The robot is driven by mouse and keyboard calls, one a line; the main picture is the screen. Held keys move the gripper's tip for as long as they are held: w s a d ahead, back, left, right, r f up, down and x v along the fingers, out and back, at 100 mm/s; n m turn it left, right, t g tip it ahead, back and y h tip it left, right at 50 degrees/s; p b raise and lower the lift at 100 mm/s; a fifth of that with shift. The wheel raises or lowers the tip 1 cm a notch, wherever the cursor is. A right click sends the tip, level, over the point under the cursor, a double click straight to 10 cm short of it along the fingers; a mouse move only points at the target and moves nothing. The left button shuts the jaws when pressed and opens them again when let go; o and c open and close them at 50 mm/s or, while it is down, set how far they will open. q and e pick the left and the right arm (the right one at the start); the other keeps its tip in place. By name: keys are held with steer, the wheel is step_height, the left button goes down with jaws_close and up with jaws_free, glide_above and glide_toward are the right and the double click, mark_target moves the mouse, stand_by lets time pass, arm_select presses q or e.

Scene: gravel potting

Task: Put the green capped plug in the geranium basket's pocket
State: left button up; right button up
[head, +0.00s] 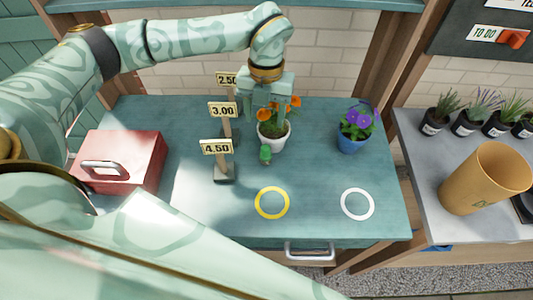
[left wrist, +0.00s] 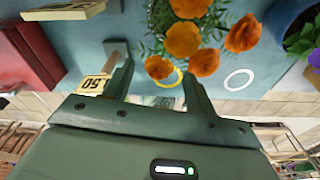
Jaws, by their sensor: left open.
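A small green plug-like piece (head: 265,154) sits at the front of a white pot (head: 272,141) of orange flowers (head: 292,102); I cannot tell whether it touches the pot. My left gripper (head: 267,104) is open and empty, pointing down just above and behind these flowers. In the left wrist view the open fingers (left wrist: 157,78) are beside the orange blooms (left wrist: 183,40); the green piece does not show there. A blue pot (head: 351,144) of purple flowers stands to the right. I cannot tell which plant is the geranium, and no pocket is clear. My right gripper is not in view.
Price signs (head: 217,147) on posts stand left of the white pot. A red toolbox (head: 119,160) is at the left. A yellow ring (head: 258,212) and a white ring (head: 371,212) mark clear bench at the front. The right counter holds a tan pot (head: 484,181) and several small plants.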

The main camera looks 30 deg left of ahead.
mark_target(266, 147)
arm_select(q)
steer(key=f, duration=0.6)
steer(key=shift+s+f+b, duration=0.35)
steer(key=shift+s+f, duration=0.05)
steer(key=f, duration=0.3)
steer(key=d+f+b, duration=0.1)
steer(key=f, duration=0.1)
steer(key=shift+s+f, duration=0.2)
steer(key=shift+f, duration=0.1)
steer(key=shift+a, duration=0.1)
steer(key=c, duration=1.1)
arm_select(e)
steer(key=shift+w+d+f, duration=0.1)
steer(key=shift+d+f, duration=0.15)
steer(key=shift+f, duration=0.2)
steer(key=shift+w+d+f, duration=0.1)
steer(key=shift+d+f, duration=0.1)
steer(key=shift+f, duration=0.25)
arm_select(q)
steer(key=shift+r, duration=0.1)
